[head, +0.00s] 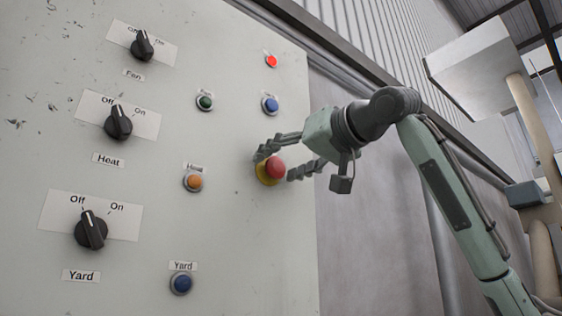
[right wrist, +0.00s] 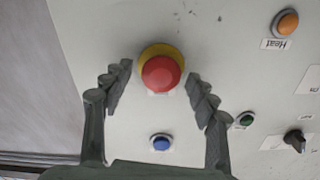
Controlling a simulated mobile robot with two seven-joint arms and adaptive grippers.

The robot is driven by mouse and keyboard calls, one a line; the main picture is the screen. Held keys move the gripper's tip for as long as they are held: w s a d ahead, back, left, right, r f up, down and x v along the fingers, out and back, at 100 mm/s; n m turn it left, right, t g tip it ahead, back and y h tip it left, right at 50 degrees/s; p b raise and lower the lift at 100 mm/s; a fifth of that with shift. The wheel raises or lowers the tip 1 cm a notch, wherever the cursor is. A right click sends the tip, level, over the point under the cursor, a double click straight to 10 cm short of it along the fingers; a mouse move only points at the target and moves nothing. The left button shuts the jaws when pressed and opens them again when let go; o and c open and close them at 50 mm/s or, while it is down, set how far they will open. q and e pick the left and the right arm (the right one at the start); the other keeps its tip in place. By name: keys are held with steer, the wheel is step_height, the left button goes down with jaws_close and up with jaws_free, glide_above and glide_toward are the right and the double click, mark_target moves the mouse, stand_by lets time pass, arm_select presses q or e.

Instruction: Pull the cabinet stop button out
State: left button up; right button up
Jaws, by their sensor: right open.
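In the right wrist view the red head (right wrist: 162,72) sits between and slightly beyond the fingertips. My right gripper (head: 276,160) is open, with one finger on each side of the button. In the right wrist view there is a visible gap between each finger and the red head. My left gripper is not in view.
A blue button (head: 270,104) and a red lamp (head: 271,61) sit above the stop button. An orange button (head: 193,181) is to its left. Black rotary switches (head: 118,123) line the left side. The panel's right edge is close to my right gripper.

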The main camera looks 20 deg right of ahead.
steer(key=shift+c, duration=0.2)
jaws_close()
steer(key=shift+s+d, duration=0.1)
steer(key=shift+s, duration=0.25)
steer(key=shift+f, duration=0.1)
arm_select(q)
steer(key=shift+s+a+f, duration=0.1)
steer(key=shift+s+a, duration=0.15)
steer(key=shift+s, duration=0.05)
arm_select(e)
steer(key=shift+o, duration=0.2)
jaws_free()
steer(key=shift+s+d, duration=0.1)
steer(key=shift+s, duration=0.05)
steer(key=shift+s, duration=0.1)
steer(key=v, duration=1.2)
